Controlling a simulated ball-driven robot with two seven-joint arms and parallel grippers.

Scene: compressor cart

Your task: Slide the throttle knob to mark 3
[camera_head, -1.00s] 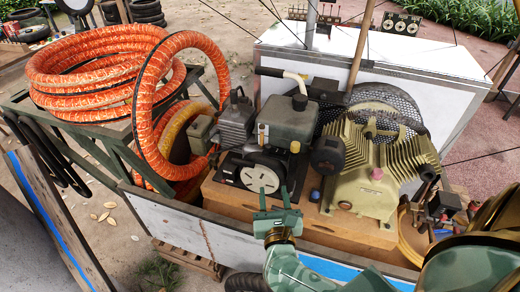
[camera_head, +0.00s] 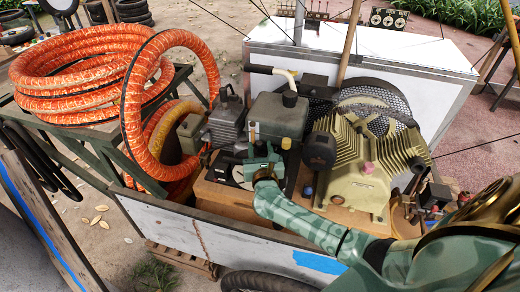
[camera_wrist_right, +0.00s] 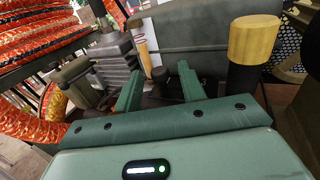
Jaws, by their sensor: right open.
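My right gripper (camera_head: 261,151) is over the front of the engine, its fingers pointing away from me. In the right wrist view its two green fingers (camera_wrist_right: 159,88) stand apart, with nothing held between them. A small brownish knob-like piece (camera_wrist_right: 158,74) shows beyond the gap; I cannot tell for certain whether it is the throttle knob. A yellow cap on a black stem (camera_wrist_right: 253,40) stands right of the fingers. My left gripper is not in view.
The grey engine tank (camera_head: 278,116) is just behind the gripper, with the finned engine block (camera_head: 228,125) to its left. The beige compressor (camera_head: 355,180) and a black round part (camera_head: 319,150) are to the right. An orange hose coil (camera_head: 75,75) lies at the left.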

